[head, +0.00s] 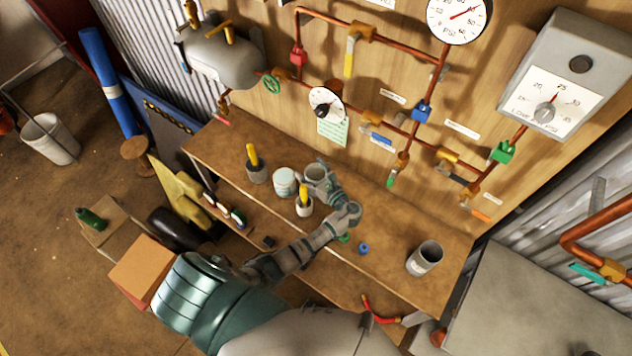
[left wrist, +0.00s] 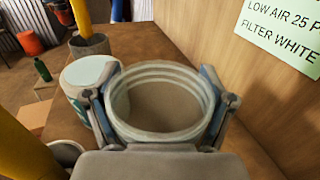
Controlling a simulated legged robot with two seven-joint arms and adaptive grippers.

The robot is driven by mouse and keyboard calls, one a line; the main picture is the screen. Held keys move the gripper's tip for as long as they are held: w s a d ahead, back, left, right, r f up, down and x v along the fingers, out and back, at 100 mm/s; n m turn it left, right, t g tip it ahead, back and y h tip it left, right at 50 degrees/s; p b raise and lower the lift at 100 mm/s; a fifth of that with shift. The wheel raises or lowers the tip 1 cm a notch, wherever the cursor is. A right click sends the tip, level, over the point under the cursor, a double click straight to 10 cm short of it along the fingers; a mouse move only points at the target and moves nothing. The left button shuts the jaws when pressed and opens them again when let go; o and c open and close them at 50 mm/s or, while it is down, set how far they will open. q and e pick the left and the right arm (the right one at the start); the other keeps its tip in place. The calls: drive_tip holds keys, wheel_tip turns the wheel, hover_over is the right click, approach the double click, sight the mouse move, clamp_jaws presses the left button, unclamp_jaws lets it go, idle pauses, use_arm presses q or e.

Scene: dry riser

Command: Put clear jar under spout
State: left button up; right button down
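The clear jar (head: 316,170) is open-topped and upright at the back of the wooden bench. In the left wrist view the clear jar (left wrist: 165,105) looks empty, with its round mouth facing the camera. My left gripper (head: 322,184) has one finger on each side of the jar, and both fingers appear to touch its wall. The left gripper (left wrist: 160,100) also shows close up in the wrist view. Copper pipes with valves (head: 400,160) run on the wall behind; I cannot tell which outlet is the spout. My right gripper is not in view.
A white-lidded jar (head: 285,180) stands just left of the clear jar. Grey cups with yellow-handled tools (head: 257,172) stand nearby. A grey cup (head: 425,258) and a blue ring (head: 364,248) are on the right bench. A grey tank (head: 225,55) hangs at back left.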

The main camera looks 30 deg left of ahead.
use_arm(q)
drive_tip(key=c, duration=0.9)
drive_tip(key=shift+d, duration=0.1)
drive_tip(key=shift+c, duration=0.8)
